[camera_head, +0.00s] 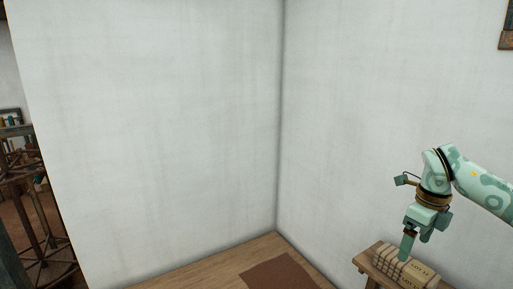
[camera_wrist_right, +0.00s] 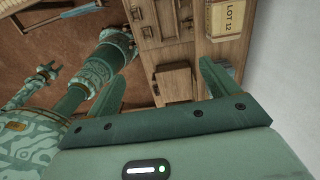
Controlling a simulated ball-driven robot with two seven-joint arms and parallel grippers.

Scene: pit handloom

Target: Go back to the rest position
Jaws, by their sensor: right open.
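My left gripper is not seen in the head view.
The wooden bench (camera_head: 370,262) stands against the right wall (camera_head: 400,90). A brown mat (camera_head: 282,272) lies on the wooden surface (camera_head: 215,274) in the corner. A dark wooden frame (camera_head: 38,215) stands at the far left. A blue-handled tool (camera_wrist_right: 78,12) shows in the wrist view.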

